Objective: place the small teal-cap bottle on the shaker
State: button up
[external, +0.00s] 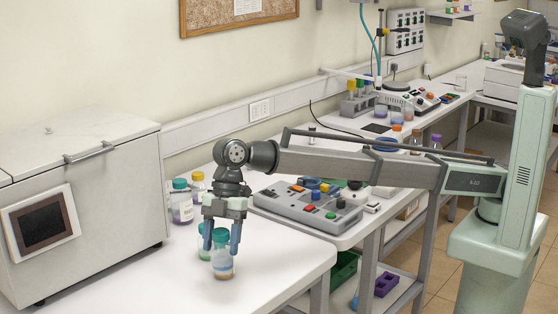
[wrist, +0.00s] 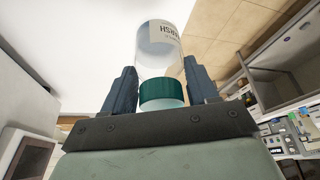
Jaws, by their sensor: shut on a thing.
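The small teal-cap bottle (external: 223,266) is upright between the fingers of my gripper (external: 221,246), over the front of the white bench. I cannot tell whether its base touches the bench. In the wrist view the clear bottle (wrist: 160,62), with a white label and dark teal cap, sits between the two fingers of my gripper (wrist: 162,90). A second small teal-cap bottle (external: 203,244) stands just behind, partly hidden by a finger. A grey device with coloured knobs (external: 308,208) is to the right; I cannot tell whether it is the shaker.
A larger teal-cap bottle (external: 182,206) and a yellow-cap bottle (external: 198,184) stand behind my gripper. A large white box (external: 95,200) is at the left. The white bench (external: 150,283) is clear in front. Racks and bottles fill the far bench.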

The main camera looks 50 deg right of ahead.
jog(key=shift+f, duration=4.8)
jog(key=o, duration=1.2)
jog(key=shift+f, duration=0.15)
jog(key=v, duration=1.2)
